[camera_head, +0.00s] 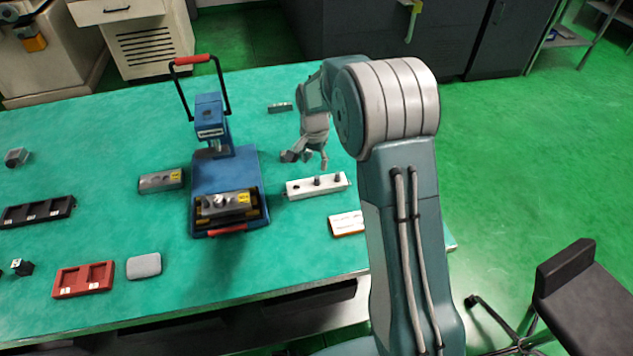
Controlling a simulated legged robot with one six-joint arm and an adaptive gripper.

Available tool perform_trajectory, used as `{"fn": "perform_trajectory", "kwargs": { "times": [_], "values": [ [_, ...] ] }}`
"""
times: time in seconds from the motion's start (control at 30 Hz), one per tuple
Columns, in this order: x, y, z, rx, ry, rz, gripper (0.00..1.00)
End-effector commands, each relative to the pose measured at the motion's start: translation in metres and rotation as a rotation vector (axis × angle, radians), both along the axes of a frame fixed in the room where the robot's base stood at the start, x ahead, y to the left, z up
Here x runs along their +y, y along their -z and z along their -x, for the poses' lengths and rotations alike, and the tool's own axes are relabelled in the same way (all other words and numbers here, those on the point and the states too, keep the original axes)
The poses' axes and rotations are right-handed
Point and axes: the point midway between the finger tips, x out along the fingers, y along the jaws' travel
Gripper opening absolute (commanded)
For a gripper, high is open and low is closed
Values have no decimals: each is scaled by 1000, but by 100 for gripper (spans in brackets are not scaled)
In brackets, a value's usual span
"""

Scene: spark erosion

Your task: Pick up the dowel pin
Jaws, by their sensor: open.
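A pale block (303,191) lies on the green table below my gripper. Small dark upright pieces stand on its top, one near the middle (317,181) and one toward the right end (338,176). They look like pins, but are too small for me to tell which is the dowel pin. My gripper (306,160) is open and points down, above and just behind the block as seen here. Nothing shows between its fingers, and I see no contact with the block.
A blue press (222,172) with a red-handled lever stands left of the block. A grey block (161,181) lies beyond it. A white, orange-edged card (346,224) lies in front, near my arm. Red (83,279) and black (38,212) trays are far left.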

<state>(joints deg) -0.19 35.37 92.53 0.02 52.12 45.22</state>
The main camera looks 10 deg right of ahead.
Motion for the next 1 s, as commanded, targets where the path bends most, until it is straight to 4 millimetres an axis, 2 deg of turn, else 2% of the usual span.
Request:
{"fn": "perform_trajectory", "kwargs": {
  "times": [0.1,0.27,0.57,0.8,0.83,0.87,0.9,0.93,0.97,1.0],
  "values": [
    [-2,13,1,1,0,-1,63],
    [-1,22,0,1,0,1,63],
    [-2,65,-3,2,-1,1,63],
    [-3,68,-3,-2,-1,-1,63],
    [-3,68,-3,-2,-1,-1,54],
    [-3,68,-3,-1,-1,0,40],
    [-3,68,-3,-1,-1,0,22],
    [-3,68,-3,-1,-1,0,9],
    [-2,68,-3,-1,-1,0,0],
    [-2,68,-3,-1,-1,0,0]
  ]
}}
